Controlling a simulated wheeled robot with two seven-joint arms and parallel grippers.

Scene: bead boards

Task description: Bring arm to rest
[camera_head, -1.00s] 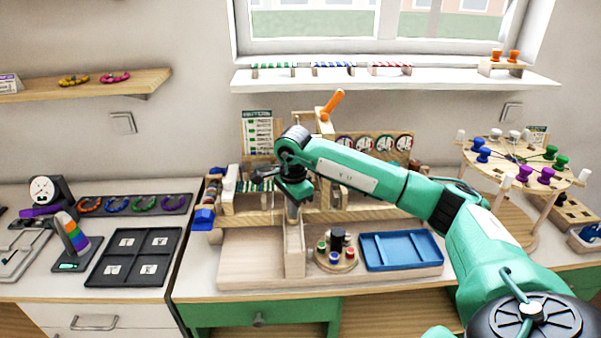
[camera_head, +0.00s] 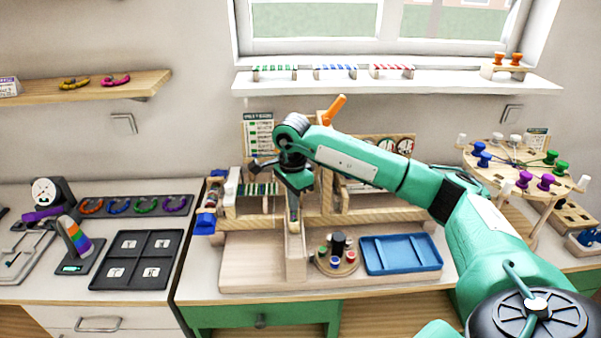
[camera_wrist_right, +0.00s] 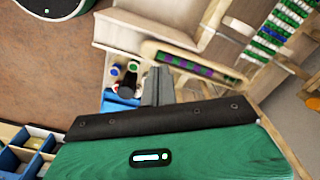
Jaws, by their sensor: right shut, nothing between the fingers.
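My right arm (camera_head: 350,158) reaches in from the right side of the head view, over the wooden bead station. Its right gripper (camera_head: 294,222) points down above the station's wooden base, close to an upright wooden divider. The fingers are together with nothing between them. In the right wrist view the closed fingers (camera_wrist_right: 158,86) show above the green gripper housing. My left gripper does not show in either view.
A blue tray (camera_head: 402,254) and a round spool holder (camera_head: 337,262) stand right of the gripper. A dark compartment tray (camera_head: 137,258) lies left. A round wooden stand with colored spools (camera_head: 520,168) is at the right. The wooden base (camera_head: 250,262) has bare room left of the gripper.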

